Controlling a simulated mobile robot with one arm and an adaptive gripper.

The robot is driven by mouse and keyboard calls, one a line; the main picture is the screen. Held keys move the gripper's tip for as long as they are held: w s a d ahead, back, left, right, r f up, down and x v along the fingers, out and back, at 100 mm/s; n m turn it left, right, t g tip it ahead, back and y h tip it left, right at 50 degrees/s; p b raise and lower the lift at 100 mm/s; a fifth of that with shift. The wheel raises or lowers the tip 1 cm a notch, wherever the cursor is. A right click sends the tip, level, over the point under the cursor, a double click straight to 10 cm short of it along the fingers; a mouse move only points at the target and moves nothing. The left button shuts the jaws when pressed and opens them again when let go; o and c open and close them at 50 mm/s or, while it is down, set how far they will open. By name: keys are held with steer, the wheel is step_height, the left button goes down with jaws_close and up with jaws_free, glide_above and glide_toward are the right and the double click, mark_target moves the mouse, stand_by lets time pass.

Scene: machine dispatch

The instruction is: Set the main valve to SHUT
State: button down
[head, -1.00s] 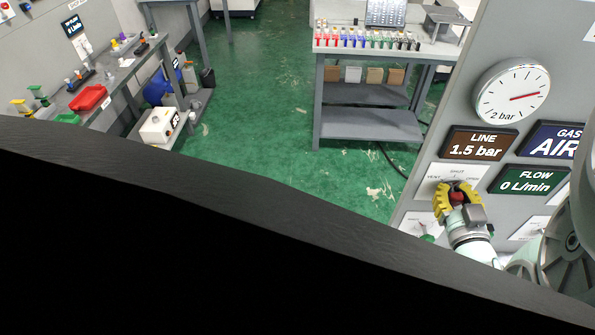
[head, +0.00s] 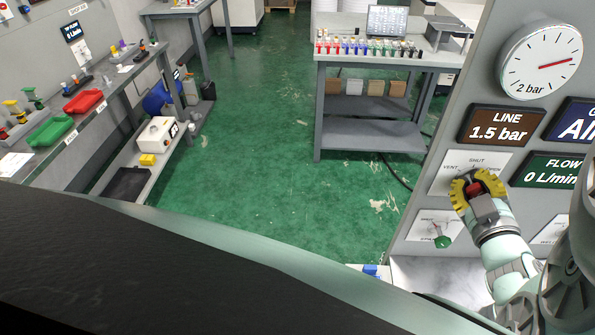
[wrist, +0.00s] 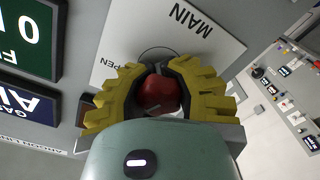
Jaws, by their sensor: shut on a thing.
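The main valve is a red knob (head: 474,188) on a white plate (head: 440,180) on the grey panel. My gripper (head: 476,186) has yellow ridged fingers, shut on the red knob from both sides. In the wrist view the knob (wrist: 158,94) sits between the fingers (wrist: 157,100), and the plate (wrist: 190,40) shows MAIN and part of OPEN. The valve's pointer is hidden, so its setting cannot be told.
A gauge (head: 541,60) above the valve reads near 1.5; a sign (head: 500,125) says LINE 1.5 bar, another (head: 545,170) FLOW 0 L/min. A green-handled valve (head: 442,241) sits just below my gripper.

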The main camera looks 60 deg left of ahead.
steer(key=n+b, duration=0.3)
steer(key=shift+d+f, duration=0.15)
steer(key=shift+n+b, duration=0.3)
steer(key=shift+n, duration=0.4)
steer(key=shift+r, duration=0.2)
steer(key=c, duration=1.5)
jaws_free()
steer(key=shift+o, duration=1.4)
steer(key=shift+d+f, duration=0.1)
steer(key=shift+d, duration=0.15)
steer(key=o, duration=0.6)
steer(key=shift+a, duration=0.2)
steer(key=shift+s+d, duration=0.1)
